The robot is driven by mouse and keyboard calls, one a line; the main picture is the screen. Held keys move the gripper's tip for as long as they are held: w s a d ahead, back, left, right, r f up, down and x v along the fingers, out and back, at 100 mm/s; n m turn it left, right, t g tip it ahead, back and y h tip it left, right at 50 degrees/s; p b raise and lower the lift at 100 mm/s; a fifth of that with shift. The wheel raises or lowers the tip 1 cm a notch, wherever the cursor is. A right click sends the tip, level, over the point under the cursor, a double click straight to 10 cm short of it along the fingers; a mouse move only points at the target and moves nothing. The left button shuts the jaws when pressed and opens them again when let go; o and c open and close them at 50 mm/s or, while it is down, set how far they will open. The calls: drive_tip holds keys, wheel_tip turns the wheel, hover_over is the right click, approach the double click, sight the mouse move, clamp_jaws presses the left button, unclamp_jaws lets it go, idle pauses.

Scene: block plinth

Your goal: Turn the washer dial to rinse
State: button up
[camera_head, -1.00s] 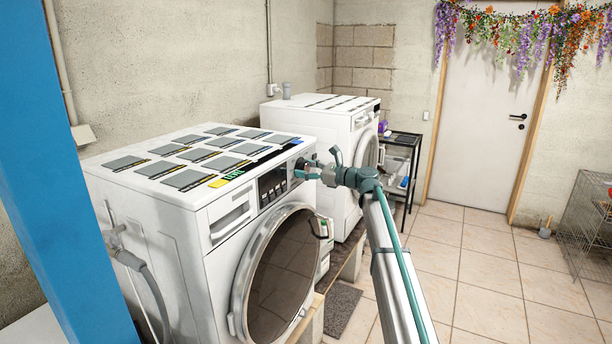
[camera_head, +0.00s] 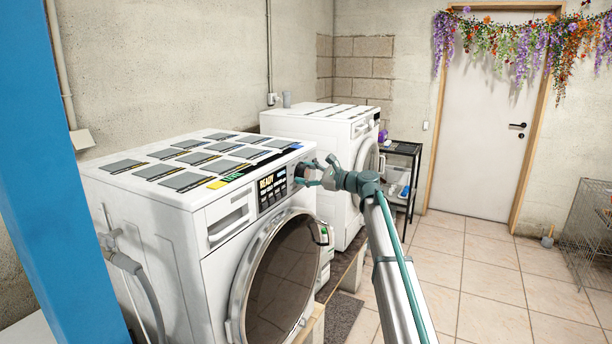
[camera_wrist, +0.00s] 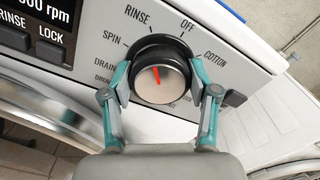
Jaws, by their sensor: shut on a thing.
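The washer (camera_head: 165,232) is white and stands in front, with its round door closed. Its dial (camera_wrist: 150,88) has a silver face, a dark rim and a red pointer. In the wrist view the pointer aims up and slightly left, close to the RINSE mark (camera_wrist: 137,20) and left of OFF (camera_wrist: 187,25). SPIN and COTTON are readable; some lower labels are partly hidden. My gripper (camera_wrist: 161,80) is shut on the dial, one finger on each side. In the head view my gripper (camera_head: 304,173) is at the control panel, largely covering the dial.
The washer's display (camera_head: 270,184) is lit and reads READY. A second white machine (camera_head: 325,140) stands behind. A black shelf (camera_head: 402,148) is beyond it. Open tiled floor (camera_head: 480,265) lies to the right, with a wire cage (camera_head: 588,230) at the edge.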

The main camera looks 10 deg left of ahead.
drive_tip(key=o, duration=1.2)
drive_tip(key=shift+c, duration=0.2)
drive_tip(key=shift+d, duration=0.1)
drive_tip(key=v, duration=1.2)
